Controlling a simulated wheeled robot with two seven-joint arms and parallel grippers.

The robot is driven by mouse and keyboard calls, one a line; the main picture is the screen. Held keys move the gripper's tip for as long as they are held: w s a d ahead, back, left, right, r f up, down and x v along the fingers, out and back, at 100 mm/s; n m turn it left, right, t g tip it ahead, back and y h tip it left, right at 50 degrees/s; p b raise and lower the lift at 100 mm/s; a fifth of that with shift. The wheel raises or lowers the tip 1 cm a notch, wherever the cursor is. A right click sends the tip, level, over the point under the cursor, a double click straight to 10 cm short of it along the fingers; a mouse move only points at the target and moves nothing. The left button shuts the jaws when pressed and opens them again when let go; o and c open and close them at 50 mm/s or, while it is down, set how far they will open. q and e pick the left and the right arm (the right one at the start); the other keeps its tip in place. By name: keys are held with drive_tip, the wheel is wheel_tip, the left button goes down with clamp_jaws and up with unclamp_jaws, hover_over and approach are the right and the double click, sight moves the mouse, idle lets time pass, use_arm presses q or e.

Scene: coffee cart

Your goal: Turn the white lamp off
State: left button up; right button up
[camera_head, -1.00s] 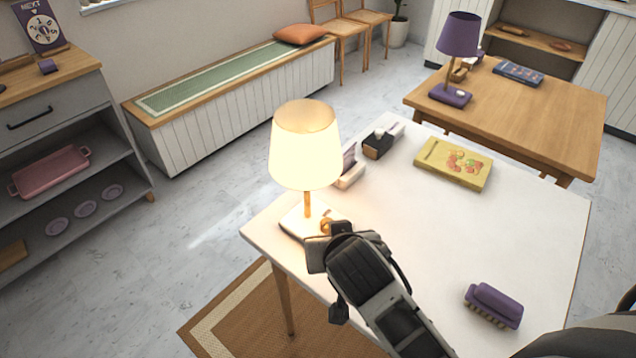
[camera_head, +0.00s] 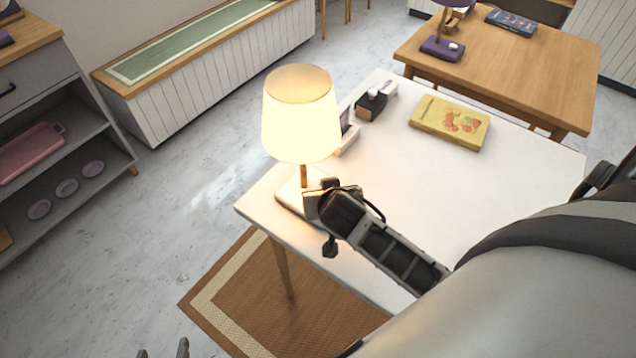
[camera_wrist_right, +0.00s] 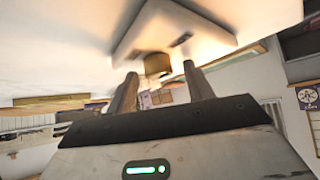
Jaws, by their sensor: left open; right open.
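The white lamp (camera_head: 300,118) is lit and stands at the near left corner of the white table. Its shade glows warm and its square white base sits on the tabletop. My right gripper is at the lamp's base; in the head view its own wrist mostly hides its fingers. In the right wrist view my right gripper (camera_wrist_right: 160,84) is open, with a brownish knob (camera_wrist_right: 157,65) on the lamp base (camera_wrist_right: 175,30) between or just beyond its fingertips. I cannot tell whether they touch. My left gripper (camera_head: 163,351) shows only its two parted fingertips at the bottom edge.
The white table (camera_head: 480,185) also holds a yellow box (camera_head: 450,122) and a small dark holder (camera_head: 371,104). A wooden table (camera_head: 500,75) with a purple lamp (camera_head: 442,47) stands behind. A grey shelf (camera_head: 70,120) is at left, with open floor between.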

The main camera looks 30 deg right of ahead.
drive_tip(key=shift+w+d+f, duration=0.1)
drive_tip(key=shift+f, duration=0.05)
drive_tip(key=c, duration=1)
